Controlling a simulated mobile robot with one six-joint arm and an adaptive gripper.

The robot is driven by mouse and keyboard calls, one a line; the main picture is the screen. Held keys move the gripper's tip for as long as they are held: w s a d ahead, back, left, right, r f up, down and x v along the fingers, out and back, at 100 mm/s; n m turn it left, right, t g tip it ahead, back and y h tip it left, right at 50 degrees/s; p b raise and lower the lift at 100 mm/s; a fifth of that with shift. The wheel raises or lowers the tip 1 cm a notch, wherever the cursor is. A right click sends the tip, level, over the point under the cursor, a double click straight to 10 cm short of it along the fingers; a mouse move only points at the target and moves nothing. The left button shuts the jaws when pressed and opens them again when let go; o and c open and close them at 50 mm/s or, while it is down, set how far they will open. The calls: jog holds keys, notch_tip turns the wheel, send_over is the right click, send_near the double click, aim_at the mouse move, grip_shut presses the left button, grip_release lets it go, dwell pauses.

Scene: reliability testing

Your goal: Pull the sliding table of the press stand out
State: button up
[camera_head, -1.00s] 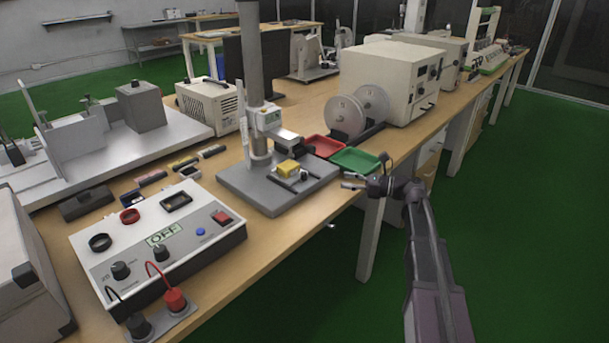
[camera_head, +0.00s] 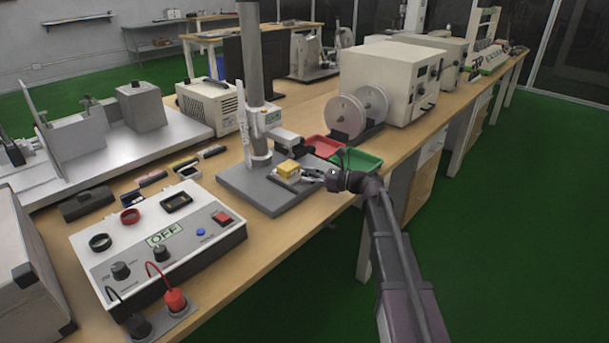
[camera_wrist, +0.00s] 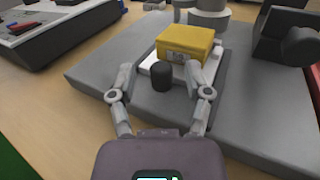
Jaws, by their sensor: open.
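The press stand has a grey base plate (camera_head: 268,203) and an upright column (camera_head: 252,70) on the bench. Its small sliding table (camera_head: 287,180) carries a yellow block (camera_head: 288,168); the light plate (camera_wrist: 153,67) and yellow block (camera_wrist: 186,45) also show in the wrist view. A dark cylindrical knob (camera_wrist: 162,77) stands at the table's near edge. My gripper (camera_wrist: 163,82) is open, with one finger on each side of the knob. A gap shows between the knob and each finger. In the head view my gripper (camera_head: 312,175) reaches in from the right.
A control box (camera_head: 160,235) marked OFF stands to the left of the stand. A green tray (camera_head: 362,163) and a red tray (camera_head: 322,144) sit behind my gripper. A white machine with discs (camera_head: 390,80) stands further back. The bench's front edge runs below the stand.

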jog(key=shift+w+a, duration=0.15)
jog(key=shift+a, duration=0.6)
grip_shut()
